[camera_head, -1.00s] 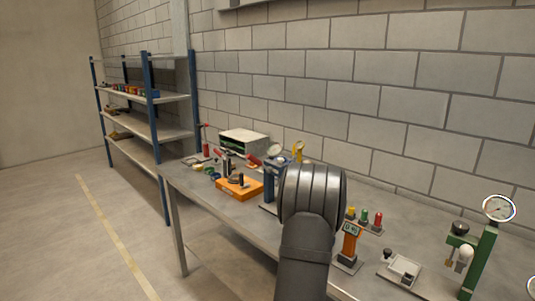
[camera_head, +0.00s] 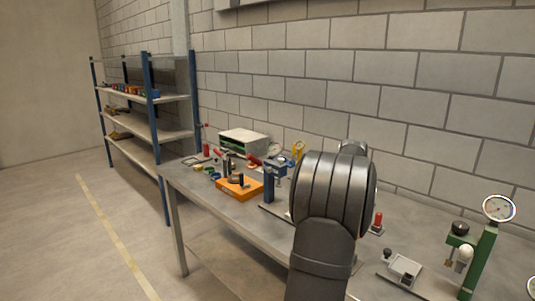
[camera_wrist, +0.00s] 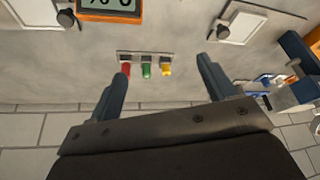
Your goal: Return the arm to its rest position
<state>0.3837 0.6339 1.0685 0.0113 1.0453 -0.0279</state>
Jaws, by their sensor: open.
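My gripper (camera_wrist: 162,68) shows in the wrist view with its two fingers spread apart and nothing between them. A small stand with red (camera_wrist: 126,69), green (camera_wrist: 146,71) and yellow (camera_wrist: 167,70) pieces lies beyond the fingertips on the bench. In the head view my arm's dark grey, rounded links rise in front of the bench (camera_head: 205,205). They hide the gripper there, along with part of the bench. Only the red piece (camera_head: 378,221) of the coloured row shows clearly beside the arm.
A green press with a round gauge (camera_head: 498,208) stands at the right. A small plate (camera_head: 404,270) lies left of it. An orange block (camera_head: 238,188) and a pale box (camera_head: 243,141) are at the left of the bench. Blue-posted shelving (camera_head: 150,110) stands farther left. An orange-framed display (camera_wrist: 110,8) shows in the wrist view.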

